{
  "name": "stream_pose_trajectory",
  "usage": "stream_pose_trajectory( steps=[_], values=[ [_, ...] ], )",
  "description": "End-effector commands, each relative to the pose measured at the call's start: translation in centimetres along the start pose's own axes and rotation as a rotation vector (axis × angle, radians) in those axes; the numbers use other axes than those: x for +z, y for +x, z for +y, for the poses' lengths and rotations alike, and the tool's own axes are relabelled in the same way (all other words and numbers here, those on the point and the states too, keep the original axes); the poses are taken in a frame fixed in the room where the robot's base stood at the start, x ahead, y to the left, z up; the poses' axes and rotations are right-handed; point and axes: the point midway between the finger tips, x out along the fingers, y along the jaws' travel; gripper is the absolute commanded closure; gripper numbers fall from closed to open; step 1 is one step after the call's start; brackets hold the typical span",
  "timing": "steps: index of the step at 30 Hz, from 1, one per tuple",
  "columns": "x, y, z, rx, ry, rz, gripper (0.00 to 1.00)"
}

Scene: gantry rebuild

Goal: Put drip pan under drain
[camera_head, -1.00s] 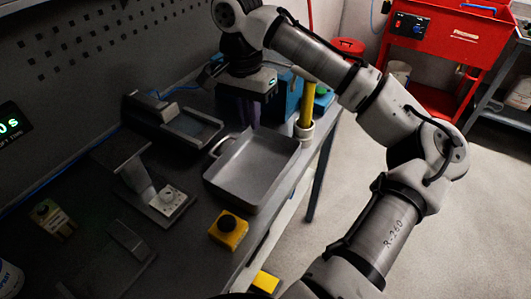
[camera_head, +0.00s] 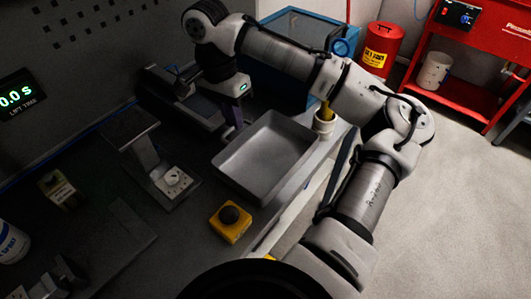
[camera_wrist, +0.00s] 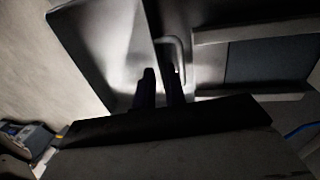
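The drip pan (camera_head: 264,158) is a grey, shallow, square tray on the dark bench, at its right edge. A thin loop handle (camera_wrist: 181,52) is on one side of it in the wrist view. My gripper (camera_head: 232,130) points down at the pan's back-left side, by the handle. In the wrist view its two dark fingers (camera_wrist: 160,80) are apart with a narrow gap. The handle is close to the fingertips, and I cannot tell whether it lies between them. No drain can be picked out with certainty. A post fixture (camera_head: 143,150) with a flat top stands left of the pan.
A yellow box with a black button (camera_head: 230,221) stands in front of the pan. A white cup (camera_head: 324,123) with a yellow object stands behind its right corner. A grey open holder (camera_head: 180,95) and a blue-edged case (camera_head: 300,50) are farther back.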

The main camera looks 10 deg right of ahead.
Motion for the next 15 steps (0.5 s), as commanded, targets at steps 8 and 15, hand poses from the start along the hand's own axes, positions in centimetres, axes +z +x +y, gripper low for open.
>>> stream_pose_trajectory(
  steps=[8,15],
  values=[
    [0.0,2.2,0.1,0.000,-0.001,-0.003,0.88],
    [-0.1,5.4,0.1,0.000,0.001,0.001,0.88]
  ],
)
